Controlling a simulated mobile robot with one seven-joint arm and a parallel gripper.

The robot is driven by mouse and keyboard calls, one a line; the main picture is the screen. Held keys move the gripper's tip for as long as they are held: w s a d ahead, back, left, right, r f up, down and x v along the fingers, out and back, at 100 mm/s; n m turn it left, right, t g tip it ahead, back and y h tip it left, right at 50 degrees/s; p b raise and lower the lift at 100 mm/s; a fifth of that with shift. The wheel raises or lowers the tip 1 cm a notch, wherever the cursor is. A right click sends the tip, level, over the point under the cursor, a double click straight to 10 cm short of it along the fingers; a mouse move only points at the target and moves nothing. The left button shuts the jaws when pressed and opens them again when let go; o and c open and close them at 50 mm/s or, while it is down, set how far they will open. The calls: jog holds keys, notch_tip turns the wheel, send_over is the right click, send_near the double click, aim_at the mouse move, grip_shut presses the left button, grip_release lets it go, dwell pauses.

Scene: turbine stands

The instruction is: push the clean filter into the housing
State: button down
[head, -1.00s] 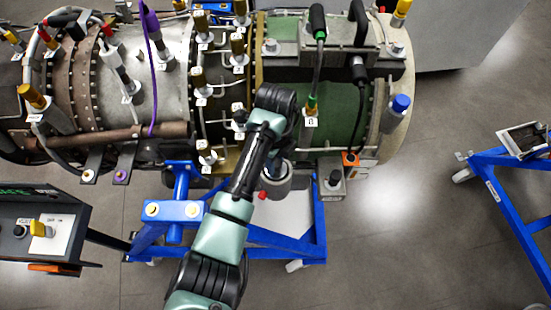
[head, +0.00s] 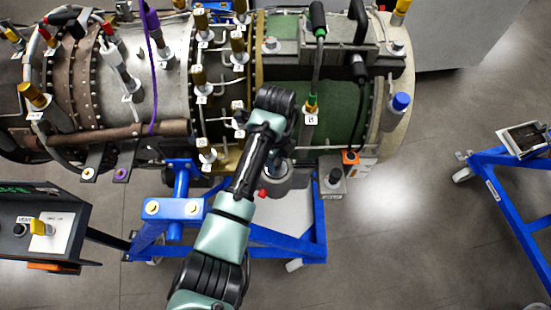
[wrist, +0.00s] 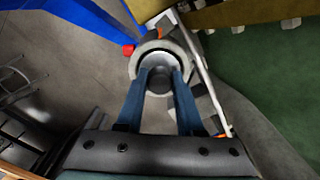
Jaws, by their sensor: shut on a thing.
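The housing (head: 272,185) is a grey round cup with a red knob, low on the near side of the turbine in the head view. In the wrist view the housing (wrist: 142,62) shows as a pale ring ahead of my fingers, with the red knob at its left. My gripper (wrist: 161,76) has its two blue fingers closed on a grey round piece, the filter (wrist: 160,83), lined up with the ring's mouth. I cannot tell how deep the filter sits. In the head view my arm hides the fingers and the filter.
The turbine (head: 160,85) with cables and capped fittings lies behind my arm. Its blue stand (head: 312,225) surrounds the housing from below. A control box (head: 40,225) stands at the left and another blue stand (head: 505,200) at the right. Open floor lies between the stands.

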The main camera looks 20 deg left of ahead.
jog(key=shift+s+d+f, duration=0.1)
jog(key=shift+s+f, duration=0.15)
jog(key=shift+f, duration=0.1)
jog(key=c, duration=0.8)
grip_release()
jog(key=shift+c, duration=0.2)
jog(key=o, duration=0.5)
jog(key=shift+w+r, duration=0.1)
jog(key=shift+w, duration=0.1)
jog(key=shift+o, duration=0.2)
jog(key=shift+r, duration=0.1)
notch_tip(320, 180, up, 7)
jog(key=p, duration=0.7)
